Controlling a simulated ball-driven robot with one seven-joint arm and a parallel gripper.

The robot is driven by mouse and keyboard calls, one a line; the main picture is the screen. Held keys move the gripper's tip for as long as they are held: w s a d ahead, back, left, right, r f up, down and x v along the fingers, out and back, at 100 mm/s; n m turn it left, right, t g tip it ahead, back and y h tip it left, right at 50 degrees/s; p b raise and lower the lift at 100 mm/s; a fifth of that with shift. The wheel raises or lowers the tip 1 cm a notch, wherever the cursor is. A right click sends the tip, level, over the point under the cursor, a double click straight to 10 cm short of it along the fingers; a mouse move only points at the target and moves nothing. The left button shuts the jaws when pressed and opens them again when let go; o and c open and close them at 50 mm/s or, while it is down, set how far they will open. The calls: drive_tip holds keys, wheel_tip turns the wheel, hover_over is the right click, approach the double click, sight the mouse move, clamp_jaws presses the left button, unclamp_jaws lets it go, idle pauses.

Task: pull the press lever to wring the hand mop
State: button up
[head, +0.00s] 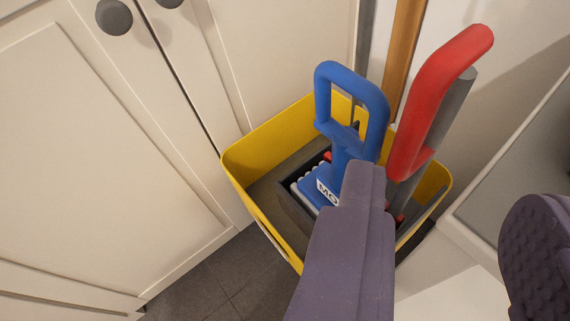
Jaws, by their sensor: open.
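The press lever (428,105) has a thick red grip on a grey bar and rises, tilted, from the right side of the yellow bucket (268,130). The hand mop (324,95) is blue with a loop handle and a partly hidden white label, and sits in the dark wringer (294,203) inside the bucket. My gripper (452,188) is open and empty, with a purple-grey finger on each side. Its left finger covers part of the mop and bucket. The lever appears between the two fingers in the picture, farther ahead; contact is not visible. The lever's lower end is partly hidden.
Cream cabinet doors (90,150) with round grey knobs stand at left. A wooden pole (401,45) rises behind the bucket. A pale unit with a grey top (520,160) stands close at right. Dark floor tiles (215,285) show clear at lower left.

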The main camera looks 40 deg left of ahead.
sight(422, 118)
drive_tip(key=b+x, duration=0.2)
drive_tip(key=x, duration=0.5)
drive_tip(key=shift+w+a, duration=0.15)
drive_tip(key=shift+w, duration=0.05)
clamp_jaws()
